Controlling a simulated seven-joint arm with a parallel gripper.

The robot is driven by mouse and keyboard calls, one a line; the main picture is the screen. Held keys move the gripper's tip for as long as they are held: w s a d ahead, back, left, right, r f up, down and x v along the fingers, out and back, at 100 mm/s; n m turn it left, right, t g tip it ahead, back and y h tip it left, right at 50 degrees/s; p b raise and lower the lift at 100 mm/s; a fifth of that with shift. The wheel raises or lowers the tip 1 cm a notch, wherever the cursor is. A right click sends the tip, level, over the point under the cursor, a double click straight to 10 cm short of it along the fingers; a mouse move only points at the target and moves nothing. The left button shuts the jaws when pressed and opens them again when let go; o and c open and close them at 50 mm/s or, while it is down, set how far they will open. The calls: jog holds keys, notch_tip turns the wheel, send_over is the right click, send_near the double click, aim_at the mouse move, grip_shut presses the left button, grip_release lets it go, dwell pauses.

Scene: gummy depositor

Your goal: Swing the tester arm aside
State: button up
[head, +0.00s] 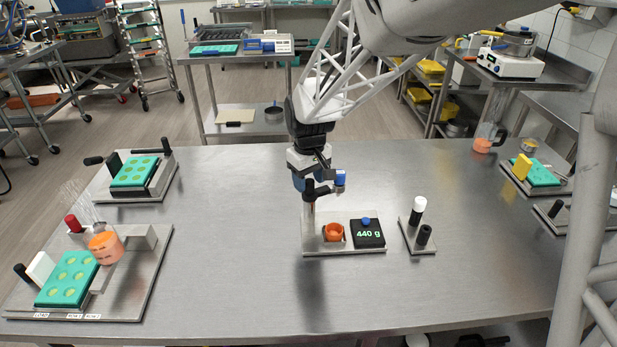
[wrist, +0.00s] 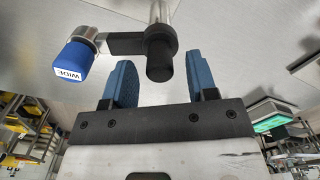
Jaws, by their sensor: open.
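The tester (head: 313,245) stands mid-table on a metal base with an upright post. Its black swing arm (wrist: 125,44) carries a blue head (wrist: 75,65) with a white label, which also shows in the head view (head: 340,178). A black knob (wrist: 160,62) sits at the post end of the arm. An orange cup (head: 334,231) and a black display (head: 367,234) reading 440 g are on the base. My gripper (wrist: 163,78) is open, with its blue fingers left and right of the knob in the wrist view. I cannot tell whether they touch it. In the head view my gripper (head: 310,180) is above the post.
A small stand (head: 415,237) with a white-topped and a black cylinder is just right of the tester. A depositor station with a green mold (head: 69,279) is at left, another green mold (head: 135,171) behind it. Bare table lies in front of the tester.

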aim_at(311, 181)
notch_tip(311, 181, up, 7)
jog(key=shift+f, duration=0.1)
dwell(0.4)
jog(key=shift+s+d+r, duration=0.2)
jog(key=s+d+r+m+t, duration=0.1)
jog(key=s+d, duration=0.3)
jog(key=s, duration=0.6)
jog(key=s+d+r+m, duration=0.2)
jog(key=s+d, duration=0.3)
jog(key=s, duration=0.4)
jog(key=s+d+r+m+t, duration=0.1)
jog(key=s+d+m, duration=0.2)
jog(key=s, duration=0.7)
jog(key=shift+s+d+r+m+t, duration=0.15)
jog(key=shift+s+d+m+t, duration=0.2)
jog(key=shift+d, duration=0.7)
